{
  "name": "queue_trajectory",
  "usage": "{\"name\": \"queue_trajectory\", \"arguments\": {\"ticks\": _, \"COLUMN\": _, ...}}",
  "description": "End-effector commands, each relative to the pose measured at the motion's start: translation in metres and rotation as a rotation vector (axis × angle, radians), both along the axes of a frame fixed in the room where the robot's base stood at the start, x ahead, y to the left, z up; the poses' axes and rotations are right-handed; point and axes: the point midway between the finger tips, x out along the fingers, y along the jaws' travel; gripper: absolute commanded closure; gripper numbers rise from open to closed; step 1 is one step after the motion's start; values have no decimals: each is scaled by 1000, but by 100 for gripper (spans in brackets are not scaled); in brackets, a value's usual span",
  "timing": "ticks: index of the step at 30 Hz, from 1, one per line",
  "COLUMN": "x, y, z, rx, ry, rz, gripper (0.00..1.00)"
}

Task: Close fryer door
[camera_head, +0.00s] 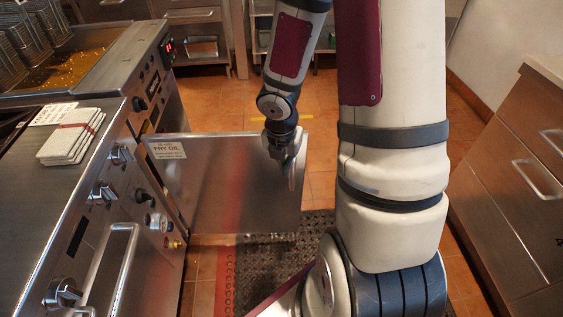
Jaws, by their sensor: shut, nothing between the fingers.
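The fryer door (232,192) is a flat metal panel with a "FRY OIL" label. It stands swung open, sticking out to the right from the fryer front (168,105) into the aisle. My gripper (291,180) is at the door's outer right edge, pointing down, with its fingers overlapping the edge in the picture. It is shut with nothing visible held. I cannot tell whether it touches the door. The fryer's top shows oil (75,70) and wire baskets (22,40) at the upper left.
A steel counter unit with knobs and a long handle (118,262) is at the left, with a stack of pale pads (72,138) on top. Steel drawers (515,190) line the right side. A dark perforated mat (268,268) lies on the tiled floor below the door.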

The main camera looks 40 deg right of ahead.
Motion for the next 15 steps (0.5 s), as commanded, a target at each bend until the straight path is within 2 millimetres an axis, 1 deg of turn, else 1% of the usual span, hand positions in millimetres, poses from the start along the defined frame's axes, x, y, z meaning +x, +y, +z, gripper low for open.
{"name": "queue_trajectory", "arguments": {"ticks": 1, "x": 4, "y": -8, "z": -4, "rx": 0, "ry": 0, "rz": -6, "gripper": 100}}
{"name": "queue_trajectory", "arguments": {"ticks": 6, "x": 12, "y": -20, "z": -11, "rx": 0, "ry": 0, "rz": -4, "gripper": 100}}
{"name": "queue_trajectory", "arguments": {"ticks": 15, "x": 15, "y": -25, "z": -13, "rx": -1, "ry": 0, "rz": -3, "gripper": 100}}
